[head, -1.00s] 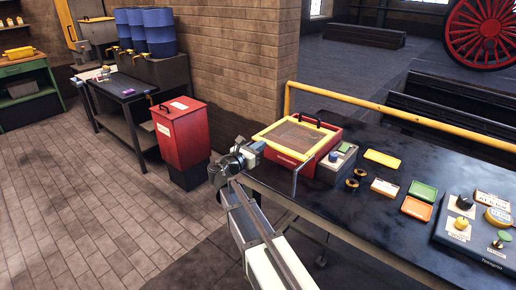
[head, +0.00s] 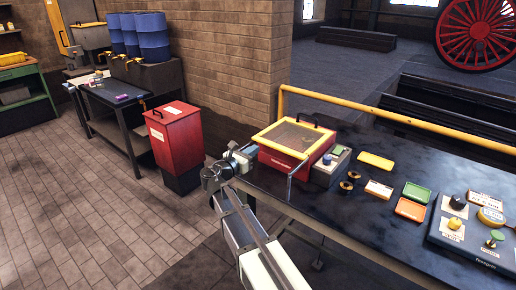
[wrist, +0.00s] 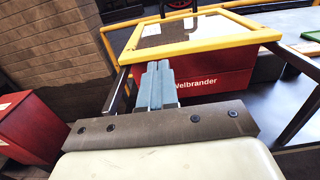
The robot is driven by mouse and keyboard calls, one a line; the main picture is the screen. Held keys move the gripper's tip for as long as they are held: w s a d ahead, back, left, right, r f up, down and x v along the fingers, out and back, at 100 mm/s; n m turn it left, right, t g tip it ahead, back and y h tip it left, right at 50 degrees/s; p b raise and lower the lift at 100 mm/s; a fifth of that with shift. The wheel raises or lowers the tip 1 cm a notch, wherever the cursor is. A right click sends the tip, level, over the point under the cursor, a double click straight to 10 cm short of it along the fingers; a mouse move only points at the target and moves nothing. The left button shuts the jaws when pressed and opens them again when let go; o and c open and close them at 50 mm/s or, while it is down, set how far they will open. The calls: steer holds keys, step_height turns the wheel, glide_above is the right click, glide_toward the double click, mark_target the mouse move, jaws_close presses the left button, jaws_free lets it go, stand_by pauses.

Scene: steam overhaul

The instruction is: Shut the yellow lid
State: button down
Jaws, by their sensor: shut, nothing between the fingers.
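The yellow lid (head: 278,148) is a square frame around a dark panel with a black handle at its far side. It lies over the red box (head: 285,163) on the bench and looks about level; I cannot tell whether a small gap is left under it. My gripper (head: 248,150) is at the box's left front corner, shut and empty. In the wrist view its fingertips (wrist: 157,66) overlap the red front, just below the front edge of the lid (wrist: 205,44). I cannot tell whether they touch it.
The black bench (head: 350,215) carries a small control box (head: 329,168), several shallow trays and a knob panel (head: 475,235). A yellow rail (head: 400,117) runs along its back. A red bin (head: 173,138) stands at left, near a brick pillar. The floor at left is clear.

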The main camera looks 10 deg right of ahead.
steer(key=v, duration=1)
steer(key=w+d+r+m+g+y, duration=0.1)
steer(key=d+r+m+g, duration=0.2)
steer(key=r, duration=0.5)
steer(key=w+d+r+m, duration=0.2)
steer(key=d+r, duration=0.3)
steer(key=r, duration=0.2)
steer(key=s+a+f+n+g+y, duration=0.2)
steer(key=a+f+n+g+y, duration=0.1)
steer(key=a+f+n+y, duration=0.25)
steer(key=d+r+x, duration=0.2)
steer(key=x, duration=1.1)
steer(key=shift+w+f, duration=0.25)
steer(key=shift+w, duration=0.3)
steer(key=shift+d+m, duration=0.15)
steer(key=shift+m, duration=0.1)
